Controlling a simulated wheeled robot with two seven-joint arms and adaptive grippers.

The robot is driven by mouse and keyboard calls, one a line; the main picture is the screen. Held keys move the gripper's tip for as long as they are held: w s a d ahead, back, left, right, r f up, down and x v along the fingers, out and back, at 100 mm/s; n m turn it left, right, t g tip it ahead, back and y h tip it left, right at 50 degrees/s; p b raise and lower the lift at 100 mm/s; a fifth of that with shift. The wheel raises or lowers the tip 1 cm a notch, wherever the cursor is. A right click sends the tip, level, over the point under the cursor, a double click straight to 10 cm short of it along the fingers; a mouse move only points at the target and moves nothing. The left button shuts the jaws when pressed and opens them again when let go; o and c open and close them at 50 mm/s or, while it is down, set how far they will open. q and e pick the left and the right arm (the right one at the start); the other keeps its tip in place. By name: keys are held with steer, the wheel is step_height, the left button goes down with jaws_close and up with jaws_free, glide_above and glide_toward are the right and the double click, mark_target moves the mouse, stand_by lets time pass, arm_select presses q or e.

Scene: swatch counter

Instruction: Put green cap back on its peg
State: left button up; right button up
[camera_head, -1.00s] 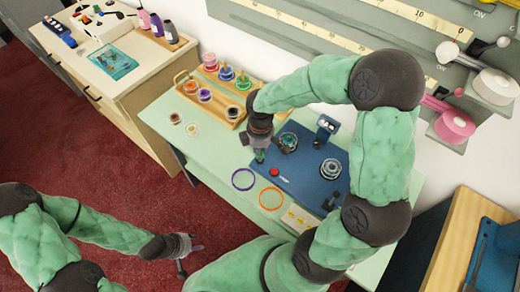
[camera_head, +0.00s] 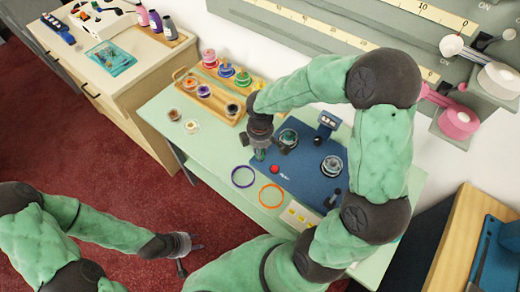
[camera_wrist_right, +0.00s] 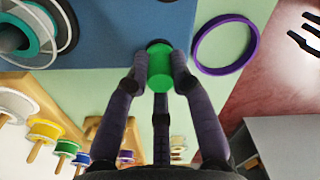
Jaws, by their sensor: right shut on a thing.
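My right gripper (camera_head: 260,153) is shut on a small green cylinder, which I take to be the green cap (camera_wrist_right: 159,68). It shows between the fingers in the right wrist view. I cannot make out a bare peg. My left gripper (camera_head: 182,254) is open and empty, off the table over the red floor.
A purple ring (camera_head: 243,177) and an orange ring (camera_head: 271,196) lie at the table's front.

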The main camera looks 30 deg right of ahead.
steer(key=o, duration=0.8)
step_height(320, 180, up, 7)
steer(key=p, duration=0.6)
stand_by(0.4)
stand_by(0.7)
